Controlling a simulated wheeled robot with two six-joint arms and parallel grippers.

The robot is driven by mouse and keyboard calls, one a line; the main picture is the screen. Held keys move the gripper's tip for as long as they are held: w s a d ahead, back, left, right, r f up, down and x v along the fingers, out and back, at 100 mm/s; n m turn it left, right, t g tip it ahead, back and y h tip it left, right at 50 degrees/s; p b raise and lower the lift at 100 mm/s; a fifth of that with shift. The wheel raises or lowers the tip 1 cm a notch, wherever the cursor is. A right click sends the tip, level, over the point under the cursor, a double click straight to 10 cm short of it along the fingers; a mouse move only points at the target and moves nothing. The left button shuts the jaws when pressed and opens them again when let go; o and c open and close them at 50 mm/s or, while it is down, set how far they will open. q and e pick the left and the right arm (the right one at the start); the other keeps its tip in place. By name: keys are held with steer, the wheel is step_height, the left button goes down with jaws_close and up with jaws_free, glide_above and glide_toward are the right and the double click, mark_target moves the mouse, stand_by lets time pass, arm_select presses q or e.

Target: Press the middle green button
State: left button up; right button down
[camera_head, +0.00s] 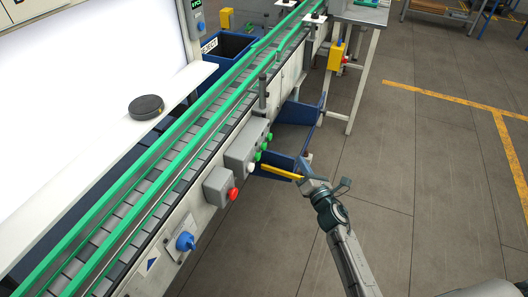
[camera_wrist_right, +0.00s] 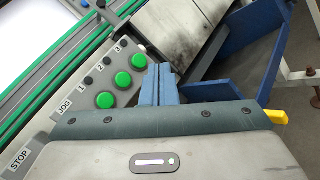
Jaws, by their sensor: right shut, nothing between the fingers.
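The control box (camera_head: 243,150) on the conveyor's side carries three green buttons. The middle green button (camera_head: 264,145) sits between the other two. In the right wrist view the middle green button (camera_wrist_right: 123,79), beside the label 2, lies between button 1 (camera_wrist_right: 105,100) and button 3 (camera_wrist_right: 139,61). My right gripper (camera_head: 301,167) is in front of the box, to the right of the buttons. Its blue-grey fingers (camera_wrist_right: 159,84) are shut and empty, and appear right of the middle button in the wrist view. Contact with the panel does not show. My left gripper is out of view.
A white button (camera_head: 250,168), a red button (camera_head: 233,194) and a blue knob (camera_head: 185,241) line the conveyor's side. Blue bins (camera_head: 298,113) stand beyond my right gripper. A dark round object (camera_head: 146,107) rests on the white shelf. Open floor (camera_head: 420,130) lies right.

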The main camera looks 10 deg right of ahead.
mark_target(264, 146)
steer(key=w+a+r, duration=0.1)
steer(key=w+a, duration=0.4)
steer(key=a, duration=0.2)
steer(key=shift+a+n, duration=0.25)
steer(key=shift+n, duration=0.05)
stand_by(0.5)
steer(key=shift+a, duration=0.1)
stand_by(1.9)
steer(key=shift+w+a, duration=0.2)
steer(key=shift+a, duration=0.05)
steer(key=shift+w+a+r, duration=0.1)
steer(key=shift+w+a, duration=0.15)
steer(key=shift+a, duration=0.1)
stand_by(0.8)
steer(key=shift+s+d, duration=0.5)
steer(key=shift+d, duration=0.25)
